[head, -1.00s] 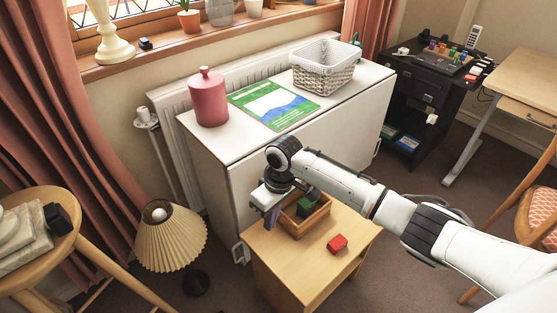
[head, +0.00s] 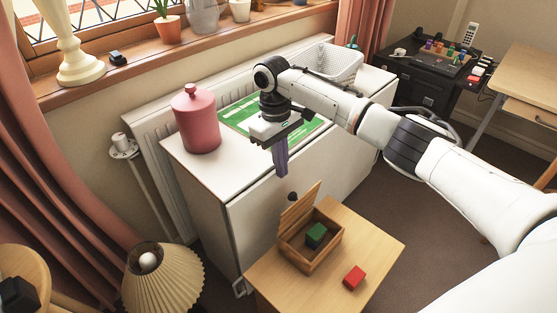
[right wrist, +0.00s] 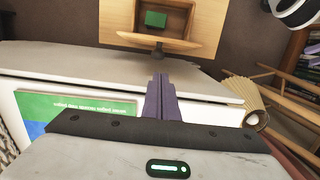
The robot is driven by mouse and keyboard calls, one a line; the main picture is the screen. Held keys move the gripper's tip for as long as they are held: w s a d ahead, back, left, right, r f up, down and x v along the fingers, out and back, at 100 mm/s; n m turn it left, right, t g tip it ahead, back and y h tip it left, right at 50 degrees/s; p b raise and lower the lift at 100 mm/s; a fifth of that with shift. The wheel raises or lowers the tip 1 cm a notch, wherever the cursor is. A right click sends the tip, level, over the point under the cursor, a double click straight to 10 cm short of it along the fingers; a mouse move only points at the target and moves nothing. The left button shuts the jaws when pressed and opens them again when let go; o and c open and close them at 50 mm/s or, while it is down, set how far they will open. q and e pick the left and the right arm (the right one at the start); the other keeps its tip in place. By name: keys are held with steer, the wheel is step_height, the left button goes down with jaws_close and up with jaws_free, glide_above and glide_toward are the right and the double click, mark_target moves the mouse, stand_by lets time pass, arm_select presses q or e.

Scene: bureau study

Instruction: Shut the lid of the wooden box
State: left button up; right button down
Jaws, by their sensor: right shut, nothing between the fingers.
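The wooden box (head: 323,258) stands on the small wooden table. Its lid (head: 300,208) is open, standing up and tilted, on the side towards the white cabinet. A dark knob (head: 293,196) shows on the lid's outer face. A green block (head: 316,234) lies inside the box. My right gripper (head: 281,168) is shut and empty, above and behind the lid, apart from it. In the right wrist view its fingers (right wrist: 162,85) point towards the lid (right wrist: 158,41) and the green block (right wrist: 156,19) shows beyond. My left gripper is not in view.
A red block (head: 354,276) lies on the small table (head: 385,245) in front of the box. The white cabinet (head: 255,215) behind carries a pink canister (head: 196,122), a green and blue picture and a white basket (head: 341,62). A pleated lamp (head: 160,285) stands left.

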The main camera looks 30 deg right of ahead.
mark_target(294, 205)
steer(key=f, duration=0.4)
steer(key=f+b, duration=0.1)
steer(key=f, duration=0.1)
steer(key=shift+s+d+f, duration=0.1)
steer(key=shift+s+f, duration=0.15)
steer(key=shift+s, duration=0.05)
